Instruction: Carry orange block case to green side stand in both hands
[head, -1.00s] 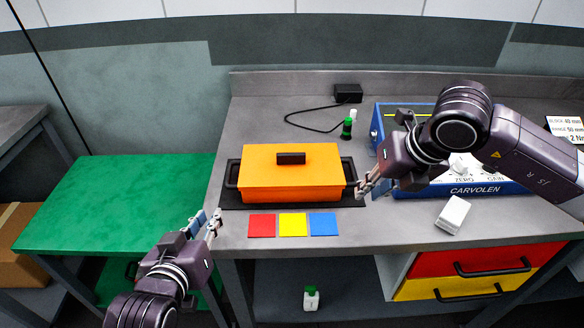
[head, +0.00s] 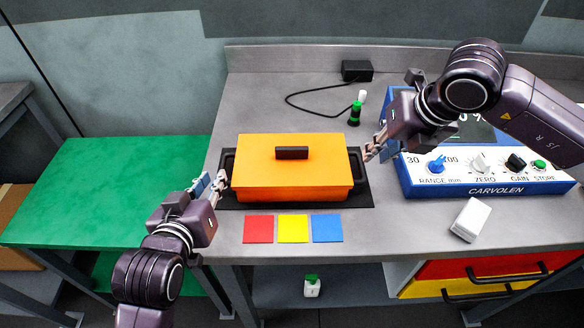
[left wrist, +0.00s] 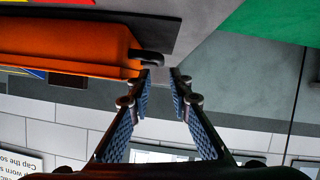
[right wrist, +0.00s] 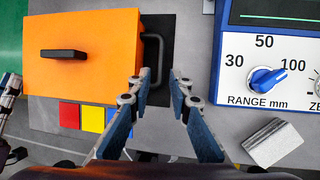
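The orange block case (head: 291,180) sits on a black mat (head: 268,205) on the grey bench, with a black handle on its lid and a black handle at each end. The green side stand (head: 110,190) is to the left of the bench, its top bare. My left gripper (head: 222,182) is at the case's left end, its fingers apart around or just short of the left handle (left wrist: 150,58). My right gripper (head: 370,154) is just right of the case. In the right wrist view its open fingers are near the right handle (right wrist: 155,58), with nothing between them.
A blue meter labelled CARVOLEN (head: 480,165) stands right of the case, close to my right arm.

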